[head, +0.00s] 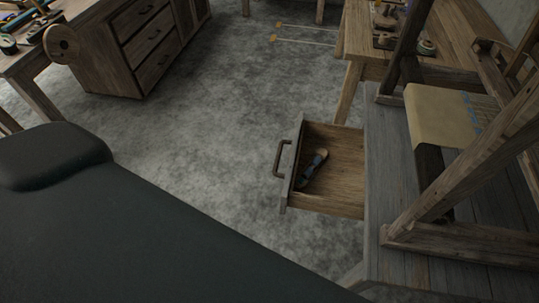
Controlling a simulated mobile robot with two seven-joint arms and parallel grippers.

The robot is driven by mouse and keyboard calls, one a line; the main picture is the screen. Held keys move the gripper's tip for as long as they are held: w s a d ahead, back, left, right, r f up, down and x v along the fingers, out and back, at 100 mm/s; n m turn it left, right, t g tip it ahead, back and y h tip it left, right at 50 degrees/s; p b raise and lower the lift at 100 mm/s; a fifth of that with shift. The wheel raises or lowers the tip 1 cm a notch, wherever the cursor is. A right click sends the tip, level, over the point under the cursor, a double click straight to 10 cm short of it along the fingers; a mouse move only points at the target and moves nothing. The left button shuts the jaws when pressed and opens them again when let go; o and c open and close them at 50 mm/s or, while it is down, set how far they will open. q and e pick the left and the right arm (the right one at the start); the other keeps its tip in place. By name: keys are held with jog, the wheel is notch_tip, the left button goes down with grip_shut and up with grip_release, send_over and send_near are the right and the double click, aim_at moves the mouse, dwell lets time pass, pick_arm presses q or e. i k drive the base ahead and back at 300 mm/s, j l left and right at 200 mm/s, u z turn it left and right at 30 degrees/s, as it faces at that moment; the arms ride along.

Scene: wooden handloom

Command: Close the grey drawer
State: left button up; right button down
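The grey drawer (334,185) is pulled out to the left from under a grey wooden top. Its greyish front faces left and carries a dark bar handle (280,159). Its inside is bare brown wood. A small tool with a blue part and a light wooden end (312,167) lies in it near the front. Neither of my grippers shows in the head view, so I cannot see where they are relative to the drawer.
The grey top (400,205) carries the wooden loom frame (475,150) with tan cloth. A wooden table (360,50) stands behind it. A drawer cabinet (145,45) and a bench are at upper left. The grey floor (205,125) left of the drawer is clear.

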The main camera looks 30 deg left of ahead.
aim_at(337, 189)
jog(key=k+j, duration=0.15)
jog(key=j, duration=0.2)
jog(key=k+j, duration=0.2)
jog(key=j, duration=0.15)
jog(key=k+j, duration=0.15)
jog(key=j, duration=0.2)
jog(key=i+j+z, duration=0.6)
jog(key=i, duration=0.05)
